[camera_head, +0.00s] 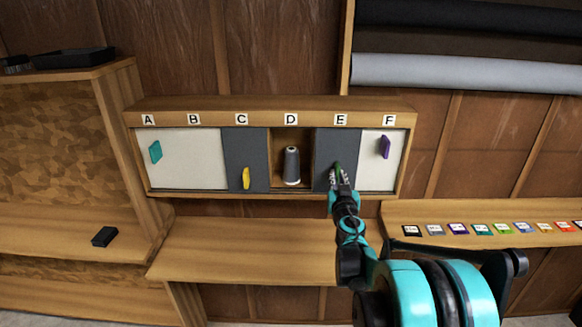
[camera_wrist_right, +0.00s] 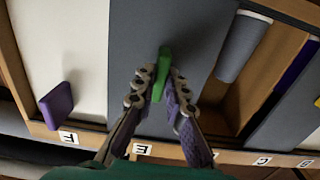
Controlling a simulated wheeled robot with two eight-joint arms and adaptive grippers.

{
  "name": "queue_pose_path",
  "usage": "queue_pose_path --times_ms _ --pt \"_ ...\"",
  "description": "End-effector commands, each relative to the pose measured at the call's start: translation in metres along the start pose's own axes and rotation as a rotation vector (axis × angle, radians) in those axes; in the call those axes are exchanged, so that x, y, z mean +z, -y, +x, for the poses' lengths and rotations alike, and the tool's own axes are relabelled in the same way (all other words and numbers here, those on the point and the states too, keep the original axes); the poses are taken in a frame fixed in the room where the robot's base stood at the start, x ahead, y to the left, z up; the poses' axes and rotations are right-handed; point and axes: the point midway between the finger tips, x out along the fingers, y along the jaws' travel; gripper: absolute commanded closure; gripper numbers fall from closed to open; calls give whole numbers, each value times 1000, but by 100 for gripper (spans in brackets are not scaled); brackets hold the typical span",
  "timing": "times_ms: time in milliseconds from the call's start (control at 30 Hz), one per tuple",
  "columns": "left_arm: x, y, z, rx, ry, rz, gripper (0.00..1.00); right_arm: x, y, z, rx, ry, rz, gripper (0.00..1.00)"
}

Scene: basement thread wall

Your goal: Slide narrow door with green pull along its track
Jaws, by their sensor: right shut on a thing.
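The narrow grey door with the green pull (camera_head: 325,150) stands below label E in the wall cabinet (camera_head: 270,108); it also shows in the right wrist view (camera_wrist_right: 200,40). The green pull (camera_wrist_right: 161,72) sits between the fingers of my right gripper (camera_wrist_right: 161,88), which is shut on it. In the head view the same gripper (camera_head: 339,178) largely covers the pull. The open bay (camera_head: 277,150) below label D is left of this door and holds a grey thread spool (camera_head: 292,165). My left gripper is not in view.
A grey door with a yellow pull (camera_head: 246,178) is below C. A white door with a teal pull (camera_head: 155,152) spans A and B. A white door with a purple pull (camera_head: 385,146) is below F. Shelves (camera_head: 240,245) run beneath; colored cards (camera_head: 480,229) lie at right.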

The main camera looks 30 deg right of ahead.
Motion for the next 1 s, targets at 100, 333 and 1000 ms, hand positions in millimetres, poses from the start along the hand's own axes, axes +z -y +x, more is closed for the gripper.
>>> queue_pose_path --times_ms 100,333,1000 --pt "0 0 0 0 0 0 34 0 0 0 0 0 0 100" --pt "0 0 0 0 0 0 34 0 0 0 0 0 0 69" --pt "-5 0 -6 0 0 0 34 -1 0 -64 0 0 0 69"
